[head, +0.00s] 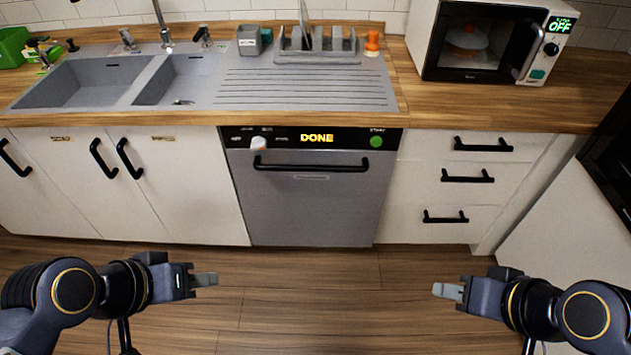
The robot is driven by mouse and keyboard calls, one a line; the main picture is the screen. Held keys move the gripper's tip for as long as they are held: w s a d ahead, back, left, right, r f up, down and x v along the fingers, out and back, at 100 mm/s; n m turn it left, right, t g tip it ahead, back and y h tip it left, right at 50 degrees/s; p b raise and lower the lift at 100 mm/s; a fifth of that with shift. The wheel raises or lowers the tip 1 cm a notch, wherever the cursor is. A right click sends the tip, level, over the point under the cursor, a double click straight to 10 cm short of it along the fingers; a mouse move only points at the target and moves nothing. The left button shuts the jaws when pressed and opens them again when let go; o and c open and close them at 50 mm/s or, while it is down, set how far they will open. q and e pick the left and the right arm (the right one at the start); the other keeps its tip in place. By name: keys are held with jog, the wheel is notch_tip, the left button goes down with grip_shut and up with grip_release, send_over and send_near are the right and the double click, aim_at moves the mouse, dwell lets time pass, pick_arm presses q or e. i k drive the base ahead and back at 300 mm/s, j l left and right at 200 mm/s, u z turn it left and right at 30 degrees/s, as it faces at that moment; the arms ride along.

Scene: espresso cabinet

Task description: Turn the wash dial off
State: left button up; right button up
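The dishwasher (312,205) is closed, set under the counter in the middle. Its black top panel (350,140) shows "DONE" in yellow. The wash dial (258,143) is a white knob at the panel's left, with small labels around it that are hard to read. A green start button (376,142) is at the panel's right. My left gripper (206,280) is low in front of the cabinets, left of the dishwasher and well apart from the dial. My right gripper (446,291) is low at the right, apart from everything.
The dishwasher has a black bar handle (311,164) just below the panel. A sink (130,82) with a draining board and dish rack (318,50) is above. A microwave (490,42) stands at the right. Drawers (467,180) and cupboards flank the dishwasher. The wooden floor is clear.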

aim_at(258, 143)
jog(key=i+j, duration=0.2)
jog(key=j, duration=0.15)
jog(key=i+j, duration=0.15)
jog(key=j, duration=0.2)
jog(key=i+j, duration=0.2)
jog(key=j, duration=0.15)
jog(key=u, duration=0.05)
